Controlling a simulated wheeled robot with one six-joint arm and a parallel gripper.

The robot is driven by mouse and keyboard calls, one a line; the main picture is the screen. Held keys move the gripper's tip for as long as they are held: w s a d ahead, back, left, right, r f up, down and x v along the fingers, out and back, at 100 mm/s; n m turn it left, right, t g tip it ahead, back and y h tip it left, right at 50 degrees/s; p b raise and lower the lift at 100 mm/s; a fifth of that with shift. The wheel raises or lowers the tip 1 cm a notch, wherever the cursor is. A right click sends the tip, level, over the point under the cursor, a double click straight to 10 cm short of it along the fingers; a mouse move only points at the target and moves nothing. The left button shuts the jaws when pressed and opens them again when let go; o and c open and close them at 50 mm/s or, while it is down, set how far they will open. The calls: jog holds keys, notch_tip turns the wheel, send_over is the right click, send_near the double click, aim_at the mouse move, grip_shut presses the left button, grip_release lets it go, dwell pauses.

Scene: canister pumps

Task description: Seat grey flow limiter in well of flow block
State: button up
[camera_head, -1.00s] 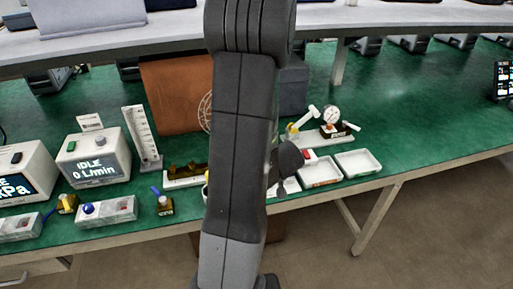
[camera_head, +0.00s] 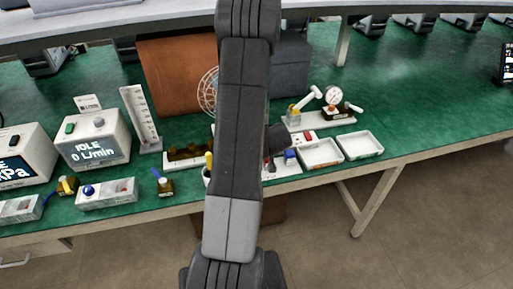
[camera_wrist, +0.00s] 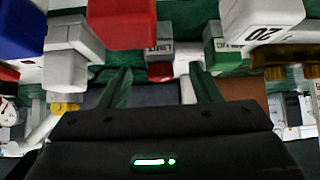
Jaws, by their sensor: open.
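In the wrist view my gripper (camera_wrist: 160,78) is open, with its two fingers apart and nothing held between them. A small grey piece with a "LIMIT" label (camera_wrist: 158,46) shows beyond the gap between the fingers. It looks like the grey flow limiter, but I cannot be sure. A green piece with a similar label (camera_wrist: 218,48) is to its right. A brass-coloured block (camera_wrist: 285,54) at the right edge may be the flow block; a brass block on a white base also shows in the head view (camera_head: 187,153). Its well cannot be made out. My arm hides my fingers in the head view.
A red block (camera_wrist: 122,22), a grey-white block (camera_wrist: 72,46) and a white block marked 20 (camera_wrist: 262,18) stand close around my fingers. Two white trays (camera_head: 341,158) and a gauge stand (camera_head: 334,112) are to the right. A flow meter (camera_head: 93,140) is at left.

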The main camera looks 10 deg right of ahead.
jog(key=shift+x, duration=1.9)
jog(key=shift+r, duration=0.1)
jog(key=c, duration=1.1)
notch_tip(320, 180, up, 9)
jog(key=shift+d+r+p, duration=0.1)
jog(key=shift+r+p, duration=0.05)
jog(key=shift+p, duration=0.7)
jog(key=shift+r, duration=0.4)
